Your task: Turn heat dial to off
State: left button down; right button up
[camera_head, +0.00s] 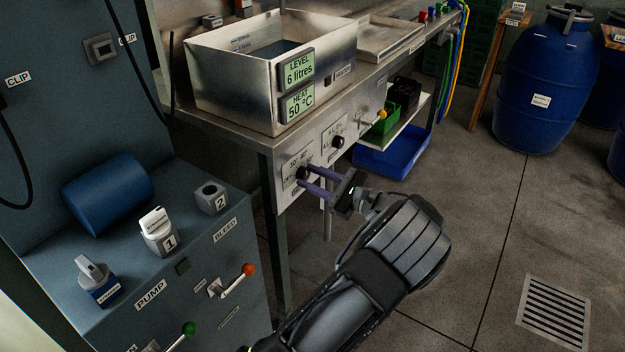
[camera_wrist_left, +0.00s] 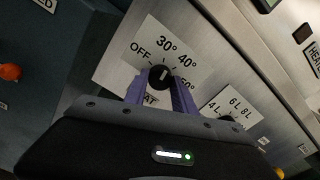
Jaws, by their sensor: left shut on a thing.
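The heat dial (camera_head: 302,173) is a small black knob on the front panel of the steel bench. It also shows in the left wrist view (camera_wrist_left: 161,77), ringed by the labels OFF, 30°, 40° and others partly covered. A pale mark on the knob points roughly up in that view, near the 30° side; its exact setting is hard to tell. My left gripper (camera_head: 307,179) has its purple fingers shut on the dial, one at each side. The heat display (camera_head: 298,103) reads 50 °C. My right gripper is not in view.
A second black knob, the level dial (camera_head: 338,141), sits just right of the heat dial, with a yellow-tipped lever (camera_head: 382,114) beyond it. The steel tank (camera_head: 225,85) stands above. The blue-grey pump cabinet (camera_head: 200,255) is close on the left. Open floor lies to the right.

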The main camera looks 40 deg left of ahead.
pick_arm(q)
jog(key=n, duration=0.2)
jog(key=shift+f+n+b, duration=0.15)
jog(key=shift+n+b, duration=0.25)
jog(key=n+b, duration=0.1)
jog(key=n, duration=0.2)
jog(key=shift+n+b, duration=0.3)
jog(key=n+b, duration=0.2)
jog(key=n, duration=0.2)
jog(key=shift+n+b, duration=0.8)
jog(key=shift+n, duration=0.5)
jog(key=c, duration=1)
grip_release()
jog(key=shift+r, duration=0.2)
jog(key=shift+c, duration=0.2)
